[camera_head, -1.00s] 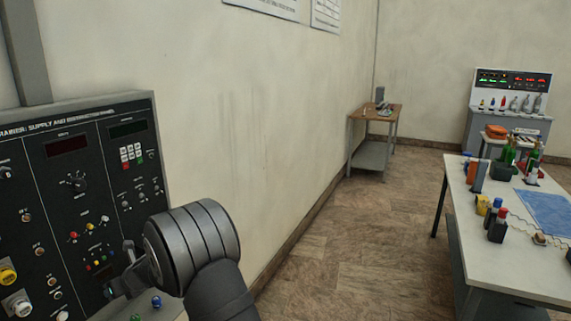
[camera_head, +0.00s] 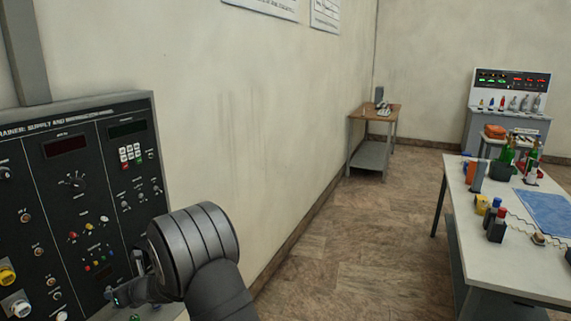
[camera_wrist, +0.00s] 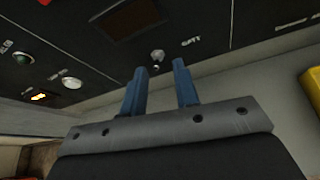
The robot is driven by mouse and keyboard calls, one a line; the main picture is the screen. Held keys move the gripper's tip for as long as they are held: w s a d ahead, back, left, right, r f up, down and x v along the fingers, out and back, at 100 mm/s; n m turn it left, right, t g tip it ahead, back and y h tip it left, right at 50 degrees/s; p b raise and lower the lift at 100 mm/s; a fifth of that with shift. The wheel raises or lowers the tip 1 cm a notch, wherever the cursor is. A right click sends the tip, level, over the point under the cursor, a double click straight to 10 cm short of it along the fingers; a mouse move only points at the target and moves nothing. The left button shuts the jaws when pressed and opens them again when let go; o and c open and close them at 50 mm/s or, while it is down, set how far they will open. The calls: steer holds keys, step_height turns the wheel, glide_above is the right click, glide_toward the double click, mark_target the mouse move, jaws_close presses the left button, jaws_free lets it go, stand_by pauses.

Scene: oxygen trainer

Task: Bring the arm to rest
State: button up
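My gripper (camera_wrist: 159,72) shows in the wrist view with two blue fingers standing apart and nothing between them. In the head view my gripper (camera_head: 115,297) is at the lower left, in front of the lower part of the black trainer panel (camera_head: 75,195), partly hidden by my dark wrist link. The panel also shows in the wrist view (camera_wrist: 110,50), with a small metal toggle (camera_wrist: 157,56) beyond the fingertips. I cannot tell whether the fingers touch the panel.
A white table (camera_head: 515,265) with bottles, small blocks and a blue mat (camera_head: 545,208) stands at the right. A small wooden-topped table (camera_head: 372,112) is by the far wall. A lit console (camera_head: 512,85) is at the back right. The floor (camera_head: 355,245) between is clear.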

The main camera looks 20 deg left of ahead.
steer(key=shift+f+y, duration=0.15)
steer(key=shift+y, duration=0.35)
steer(key=o, duration=1.5)
steer(key=shift+c, duration=0.2)
steer(key=shift+o, duration=0.6)
steer(key=shift+s+r, duration=0.15)
steer(key=shift+r, duration=0.05)
steer(key=s+d+r+m+y, duration=0.1)
steer(key=s+d+r+m, duration=0.65)
steer(key=r+m, duration=0.55)
steer(key=s+d+r+m+t+y, duration=0.1)
steer(key=s+d+r+m+y, duration=0.1)
steer(key=s+d+r+m, duration=0.95)
steer(key=s+d+r+m+y, duration=0.1)
steer(key=s+d+r+m, duration=0.25)
steer(key=r+m, duration=0.95)
steer(key=a+r+n, duration=0.3)
steer(key=a, duration=0.6)
steer(key=shift+a+r, duration=0.2)
steer(key=shift+a, duration=0.1)
